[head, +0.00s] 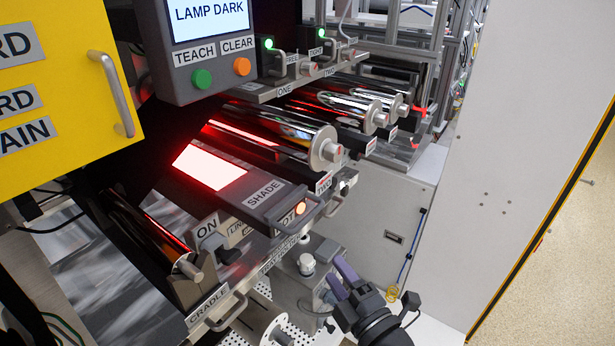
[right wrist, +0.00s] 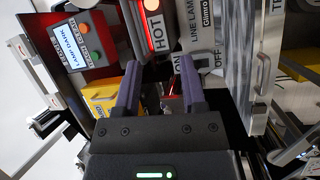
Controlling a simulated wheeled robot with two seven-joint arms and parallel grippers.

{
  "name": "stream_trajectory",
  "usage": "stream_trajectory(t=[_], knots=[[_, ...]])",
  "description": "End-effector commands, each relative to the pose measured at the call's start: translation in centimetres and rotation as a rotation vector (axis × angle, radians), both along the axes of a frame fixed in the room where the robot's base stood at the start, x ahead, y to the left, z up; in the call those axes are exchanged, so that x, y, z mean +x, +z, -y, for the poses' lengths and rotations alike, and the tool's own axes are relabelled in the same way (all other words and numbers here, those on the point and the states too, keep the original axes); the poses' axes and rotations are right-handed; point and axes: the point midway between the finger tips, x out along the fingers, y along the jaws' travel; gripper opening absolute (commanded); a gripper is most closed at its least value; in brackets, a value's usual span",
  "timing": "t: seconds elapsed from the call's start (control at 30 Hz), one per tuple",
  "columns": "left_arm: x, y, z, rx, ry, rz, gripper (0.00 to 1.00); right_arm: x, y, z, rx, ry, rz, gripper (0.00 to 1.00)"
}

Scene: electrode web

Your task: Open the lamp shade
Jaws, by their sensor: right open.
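The lamp housing's dark end, labelled SHADE (head: 265,193), is in the middle of the head view. Beside the label a window (head: 210,167) glows red and white. Below the label are a HOT plate (head: 288,218) and a small lit orange lamp (head: 301,208). The HOT plate (right wrist: 154,30) also shows in the right wrist view, beyond the fingertips. My right gripper (head: 334,278) has purple fingers, open and apparently empty, below and right of the shade. Its fingers also show in the right wrist view (right wrist: 159,72). My left gripper is out of view.
A screen (head: 210,20) reads LAMP DARK, above green and orange buttons. Shiny rollers (head: 275,135) lie behind the lamp. An ON switch (head: 229,256) and the CRADLE bracket (head: 207,305) are at lower left. A yellow guard (head: 65,110) fills the upper left.

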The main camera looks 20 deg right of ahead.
Motion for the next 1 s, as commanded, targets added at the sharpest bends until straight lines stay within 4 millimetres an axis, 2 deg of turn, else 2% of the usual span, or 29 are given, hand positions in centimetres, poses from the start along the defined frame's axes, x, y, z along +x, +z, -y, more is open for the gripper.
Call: stream_trajectory(t=[0.03, 0.13, 0.23, 0.4, 0.53, 0.7, 0.93, 0.97, 1.0], knots=[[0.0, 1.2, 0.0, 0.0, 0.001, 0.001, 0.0, -0.1, 2.6, -0.1, -0.037, 0.007, 0.042, 0.53], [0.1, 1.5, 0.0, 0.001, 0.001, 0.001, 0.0, 0.2, 4.0, -0.3, -0.077, 0.014, 0.082, 0.53], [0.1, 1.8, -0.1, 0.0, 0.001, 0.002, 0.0, 1.9, 4.3, -0.8, -0.077, 0.016, 0.086, 0.53], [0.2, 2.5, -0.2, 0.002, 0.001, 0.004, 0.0, 5.9, 4.8, -1.9, -0.075, 0.014, 0.083, 0.53], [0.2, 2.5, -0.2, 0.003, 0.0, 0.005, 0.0, 8.0, 5.0, -2.4, -0.075, 0.014, 0.081, 0.53], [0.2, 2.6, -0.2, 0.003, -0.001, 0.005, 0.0, 9.3, 5.1, -2.8, -0.075, 0.015, 0.08, 0.53], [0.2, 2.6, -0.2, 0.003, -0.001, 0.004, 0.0, 9.3, 5.1, -2.8, -0.075, 0.015, 0.079, 0.53], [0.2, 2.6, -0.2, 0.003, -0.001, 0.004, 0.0, 9.3, 5.1, -2.8, -0.075, 0.014, 0.078, 0.48], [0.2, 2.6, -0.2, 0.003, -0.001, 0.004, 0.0, 9.3, 5.1, -2.8, -0.075, 0.014, 0.078, 0.4]])
